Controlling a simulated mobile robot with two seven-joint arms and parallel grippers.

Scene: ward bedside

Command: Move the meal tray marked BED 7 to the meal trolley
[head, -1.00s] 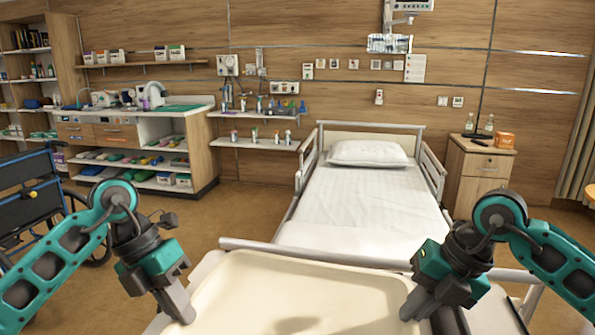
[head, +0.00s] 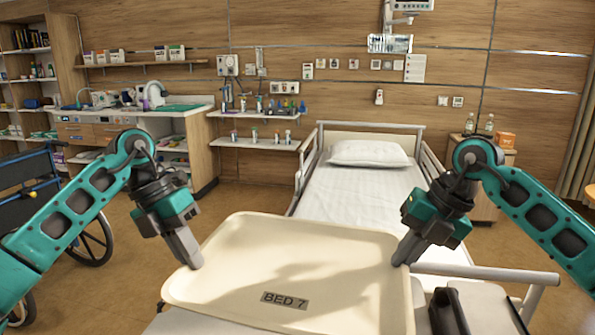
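The cream meal tray (head: 300,255) fills the lower middle of the head view, with a dark "BED 7" label (head: 285,300) on its near part. My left gripper (head: 190,260) is at the tray's left rim and appears shut on it. My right gripper (head: 404,256) is at the right rim and appears shut on it too. The fingertips are partly hidden at the rims. The tray appears raised over a pale surface (head: 485,310) at the bottom, between me and the bed. The tray looks empty. I cannot make out a meal trolley in this view.
The bed (head: 360,195) stands beyond the tray, with a rail (head: 490,273) close behind the pale surface. A dark object (head: 450,310) is right of the tray. A wheelchair (head: 45,215) stands at left. A bedside cabinet (head: 492,160) is at the back right. Open floor (head: 235,200) lies left of the bed.

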